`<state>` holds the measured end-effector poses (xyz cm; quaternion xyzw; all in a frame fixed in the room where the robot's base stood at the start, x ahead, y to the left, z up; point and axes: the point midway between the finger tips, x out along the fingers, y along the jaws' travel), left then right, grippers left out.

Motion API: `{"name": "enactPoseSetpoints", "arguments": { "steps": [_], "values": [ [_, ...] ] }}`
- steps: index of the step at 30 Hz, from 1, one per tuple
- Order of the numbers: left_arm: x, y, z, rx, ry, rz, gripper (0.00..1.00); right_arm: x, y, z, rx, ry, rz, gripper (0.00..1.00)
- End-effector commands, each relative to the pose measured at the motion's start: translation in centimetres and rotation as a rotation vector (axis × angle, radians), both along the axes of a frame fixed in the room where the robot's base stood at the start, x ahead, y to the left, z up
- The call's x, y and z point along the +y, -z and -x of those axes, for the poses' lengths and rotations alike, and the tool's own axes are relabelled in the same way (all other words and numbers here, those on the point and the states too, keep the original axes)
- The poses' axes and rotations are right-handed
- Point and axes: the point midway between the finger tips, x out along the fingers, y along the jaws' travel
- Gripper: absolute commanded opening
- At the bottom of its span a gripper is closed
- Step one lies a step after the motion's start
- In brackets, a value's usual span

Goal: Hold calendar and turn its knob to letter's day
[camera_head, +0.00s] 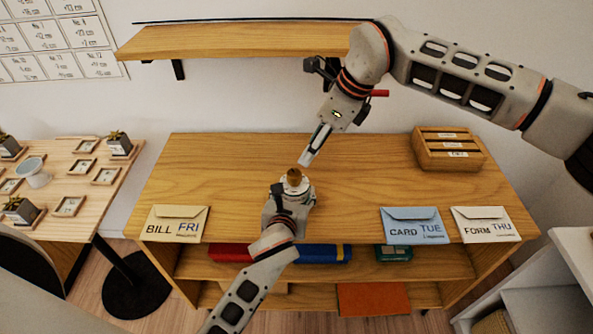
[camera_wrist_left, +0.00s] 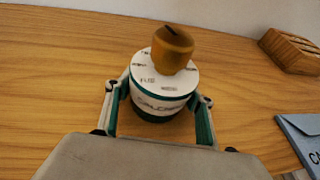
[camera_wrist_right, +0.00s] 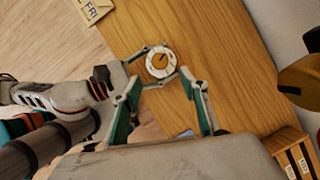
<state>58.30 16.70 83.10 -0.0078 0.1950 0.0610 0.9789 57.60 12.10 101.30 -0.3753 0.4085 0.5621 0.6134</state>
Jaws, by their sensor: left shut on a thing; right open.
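The calendar (camera_wrist_left: 153,105) is a short round drum with a white and green side and a white top with small day marks. Its brown wooden knob (camera_wrist_left: 172,48) sits on top; it has a dark mark. It stands upright on the wooden cabinet. My left gripper (camera_head: 293,194) is shut around the calendar's sides. My right gripper (camera_head: 306,159) is open and empty, just above and behind the knob; in the right wrist view the knob (camera_wrist_right: 160,61) lies beyond its fingertips. Three envelopes lie along the front: cream BILL FRI (camera_head: 175,224), blue CARD TUE (camera_head: 412,226), cream FORM THU (camera_head: 485,225).
A slotted wooden rack (camera_head: 448,150) stands at the cabinet's back right. A wall shelf (camera_head: 230,42) hangs above. Lower cabinet shelves hold coloured items. A side table (camera_head: 100,180) with small plants stands left. The cabinet top (camera_head: 210,165) is clear at back left.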

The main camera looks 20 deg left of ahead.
Motion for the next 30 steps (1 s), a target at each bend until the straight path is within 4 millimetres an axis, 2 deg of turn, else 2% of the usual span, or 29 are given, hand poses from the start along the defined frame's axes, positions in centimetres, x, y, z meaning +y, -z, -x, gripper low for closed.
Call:
{"name": "enactPoseSetpoints", "arguments": {
  "steps": [9, 15, 21, 30],
  "values": [
    [0.0, 0.1, 0.0, 0.001, 0.0, -0.001, 0.2, 2.4, 5.7, -0.1, 0.003, 0.002, 0.001, 0.44],
    [0.0, 0.1, 0.0, 0.001, 0.0, -0.001, 0.2, 3.5, 8.4, -0.3, 0.002, 0.004, 0.001, 0.44],
    [0.0, 0.1, 0.0, 0.001, 0.0, -0.001, 0.2, 4.0, 9.6, -0.3, 0.002, 0.002, 0.001, 0.44],
    [0.0, 0.1, 0.0, 0.001, 0.0, -0.001, 0.2, 4.0, 9.7, -0.3, 0.0, 0.003, 0.001, 0.44]
  ]
}}
